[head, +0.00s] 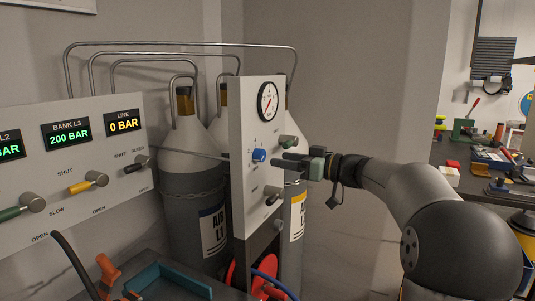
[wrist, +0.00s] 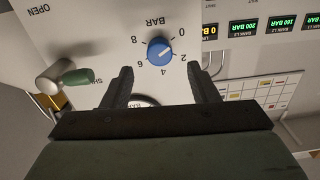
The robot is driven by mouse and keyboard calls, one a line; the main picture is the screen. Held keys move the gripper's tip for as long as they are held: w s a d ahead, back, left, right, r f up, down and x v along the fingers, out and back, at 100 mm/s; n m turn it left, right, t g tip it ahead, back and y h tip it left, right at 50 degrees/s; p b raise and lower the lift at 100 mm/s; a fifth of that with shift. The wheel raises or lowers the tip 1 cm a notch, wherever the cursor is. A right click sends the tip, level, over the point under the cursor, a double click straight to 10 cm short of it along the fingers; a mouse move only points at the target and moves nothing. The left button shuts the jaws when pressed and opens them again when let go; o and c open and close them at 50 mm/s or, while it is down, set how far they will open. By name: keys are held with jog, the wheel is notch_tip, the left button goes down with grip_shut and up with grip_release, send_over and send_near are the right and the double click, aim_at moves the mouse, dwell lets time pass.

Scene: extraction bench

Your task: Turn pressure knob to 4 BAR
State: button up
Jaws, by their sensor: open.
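The blue pressure knob (head: 259,155) sits on the front of the upright white panel (head: 250,120). My gripper (head: 284,161) is open and empty, just right of the knob in the head view. In the wrist view my two fingertips (wrist: 160,75) are spread wide, with the knob beyond the gap between them and no visible contact.
A green-handled lever (wrist: 80,76) is close to one finger. A round gauge (head: 267,101) is above the knob, and a black lever (head: 272,196) below. The LINE display (head: 122,122) reads 0 BAR. Gas cylinders (head: 190,170) stand behind the panel. A cluttered bench (head: 480,165) is at right.

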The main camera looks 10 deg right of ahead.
aim_at(264, 156)
jog(key=p+x, duration=0.1)
jog(key=x, duration=0.5)
jog(key=shift+d, duration=0.1)
jog(key=c, duration=1)
